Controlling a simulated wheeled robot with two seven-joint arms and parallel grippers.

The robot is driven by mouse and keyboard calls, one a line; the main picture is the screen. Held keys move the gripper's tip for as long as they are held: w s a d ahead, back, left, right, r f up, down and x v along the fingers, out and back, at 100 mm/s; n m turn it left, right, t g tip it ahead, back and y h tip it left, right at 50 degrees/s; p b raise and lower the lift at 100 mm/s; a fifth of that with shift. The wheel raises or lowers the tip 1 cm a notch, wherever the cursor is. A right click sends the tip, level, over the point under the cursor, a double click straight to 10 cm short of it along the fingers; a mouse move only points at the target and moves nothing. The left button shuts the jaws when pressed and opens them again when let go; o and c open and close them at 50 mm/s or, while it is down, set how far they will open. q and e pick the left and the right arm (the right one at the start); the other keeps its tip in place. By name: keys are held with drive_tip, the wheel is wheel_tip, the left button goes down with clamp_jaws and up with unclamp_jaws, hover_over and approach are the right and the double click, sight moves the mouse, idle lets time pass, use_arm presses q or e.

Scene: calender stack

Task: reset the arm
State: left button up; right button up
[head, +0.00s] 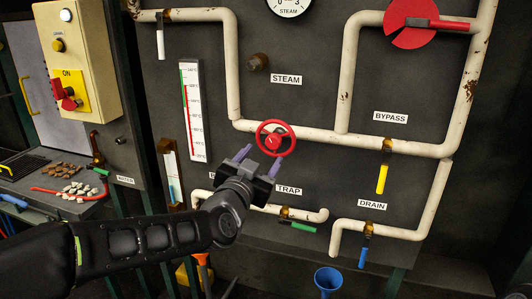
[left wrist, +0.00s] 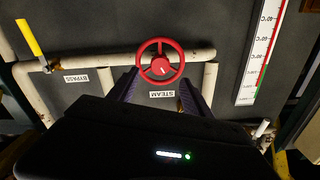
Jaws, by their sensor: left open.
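My left arm (head: 150,238) comes in from the lower left in the head view and reaches toward the pipe panel. My left gripper (head: 260,157) is open, with its two purple fingers apart and nothing seen between them. It is just below and in front of the red handwheel (head: 275,137) on the steam pipe. In the left wrist view the fingers (left wrist: 158,88) point toward the handwheel (left wrist: 160,60), which shows beyond their tips. I see no clear contact. My right gripper is not in view.
A thermometer (head: 193,110) is left of the gripper. A blue funnel (head: 328,279) stands below. A switch box (head: 78,55) and cluttered bench are at left.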

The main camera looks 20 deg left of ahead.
use_arm(q)
drive_tip(key=shift+s, duration=0.1)
idle(0.3)
drive_tip(key=s+d+f+n+g+h, duration=0.1)
drive_tip(key=s+d+f+g, duration=0.15)
drive_tip(key=f, duration=0.75)
drive_tip(key=s+d+f+n+g+h, duration=0.1)
drive_tip(key=s+d+f+g, duration=0.2)
drive_tip(key=f, duration=0.7)
drive_tip(key=s+d+f+n+g, duration=0.1)
drive_tip(key=d+f+g, duration=0.25)
drive_tip(key=f, duration=0.65)
drive_tip(key=s+d+f+n+g+h+p, duration=0.1)
drive_tip(key=s+f+g, duration=0.7)
drive_tip(key=s+f, duration=1.6)
drive_tip(key=s+n+p, duration=0.1)
drive_tip(key=s, duration=0.2)
drive_tip(key=shift+d+f+n, duration=0.35)
drive_tip(key=shift+f+n, duration=0.05)
idle(1.5)
